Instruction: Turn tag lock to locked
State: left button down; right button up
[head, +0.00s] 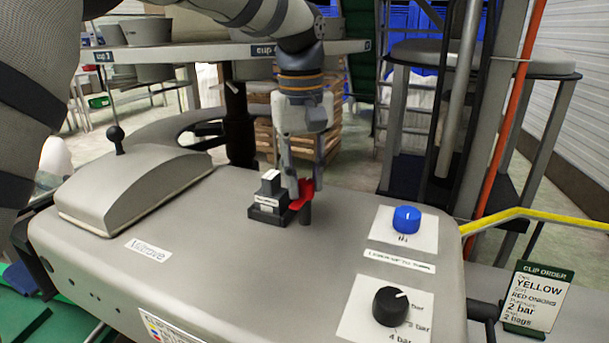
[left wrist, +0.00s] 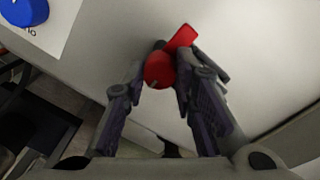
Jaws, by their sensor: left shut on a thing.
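A red lever (head: 299,197), which looks like the tag lock, sits on a short dark post on top of the grey machine, right beside a black block (head: 268,203) with a small label. In the left wrist view the red lever (left wrist: 161,70) shows a round hub and a flat arm pointing up and right. My left gripper (head: 304,186) reaches down from above and is shut on the red lever, with a finger on each side of the hub. Part of the lever is hidden by the fingers. My right gripper is not in view.
A blue knob (head: 407,220) and a black pressure knob (head: 390,306) sit on the machine top to the right. A ball-ended lever (head: 116,139) stands at the left. A clip order card (head: 537,296) says yellow, 2 bar. The machine top in front is clear.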

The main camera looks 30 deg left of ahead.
pick_arm(q)
jog(key=shift+m, duration=0.3)
jog(key=m, duration=0.8)
jog(key=shift+m, duration=0.3)
jog(key=m, duration=0.4)
jog(key=shift+m, duration=2.2)
jog(key=c, duration=1.3)
grip_release()
